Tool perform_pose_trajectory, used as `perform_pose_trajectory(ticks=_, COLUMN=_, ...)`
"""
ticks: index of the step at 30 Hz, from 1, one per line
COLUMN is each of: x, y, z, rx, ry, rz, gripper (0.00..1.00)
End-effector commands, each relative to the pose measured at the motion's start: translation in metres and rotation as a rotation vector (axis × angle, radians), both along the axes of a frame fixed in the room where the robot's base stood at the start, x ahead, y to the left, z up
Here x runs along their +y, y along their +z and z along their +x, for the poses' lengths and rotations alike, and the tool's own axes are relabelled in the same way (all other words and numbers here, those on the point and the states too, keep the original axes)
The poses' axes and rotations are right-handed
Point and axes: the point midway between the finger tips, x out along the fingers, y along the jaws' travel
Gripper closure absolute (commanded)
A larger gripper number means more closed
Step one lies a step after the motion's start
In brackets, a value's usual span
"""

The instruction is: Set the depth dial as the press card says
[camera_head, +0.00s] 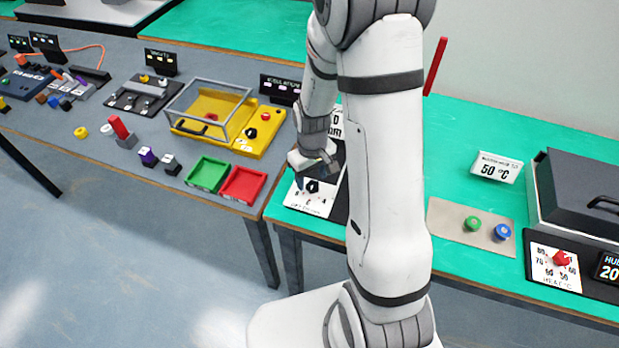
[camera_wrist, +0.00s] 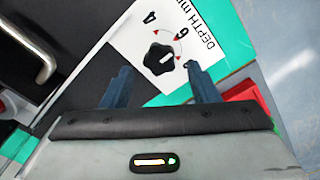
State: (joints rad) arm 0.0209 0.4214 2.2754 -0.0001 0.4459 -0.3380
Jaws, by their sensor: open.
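The depth dial (camera_wrist: 157,57) is a black lobed knob with a short white mark, on a white plate (camera_wrist: 205,62) lettered DEPTH MM. The numbers 4 and 6 show on the plate; the rest are hidden or out of frame. I cannot tell surely which number the mark points at. In the head view the dial (camera_head: 312,187) sits near the table's front edge. My gripper (camera_wrist: 158,69) is open, its fingers apart on either side of the dial's near part, apparently not touching it. A white card (camera_head: 336,131) behind my arm is mostly hidden; its text is unreadable.
A metal handle (camera_wrist: 45,62) shows in the wrist view. Green (camera_head: 208,173) and red (camera_head: 243,183) trays stand left of the dial. A 50 °C card (camera_head: 497,167), a plate with two knobs (camera_head: 462,235) and a heat dial (camera_head: 562,259) are on the right.

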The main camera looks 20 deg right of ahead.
Motion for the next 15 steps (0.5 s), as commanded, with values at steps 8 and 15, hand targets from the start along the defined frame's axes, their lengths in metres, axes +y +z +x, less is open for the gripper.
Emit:
perform_pose_trajectory(ticks=8, x=0.0, y=-0.016, z=0.0, rx=-0.001, ry=-0.001, rz=0.0, gripper=0.46)
perform_pose_trajectory(ticks=15, x=-0.001, y=-0.016, z=0.0, rx=-0.001, ry=-0.002, rz=0.0, gripper=0.48)
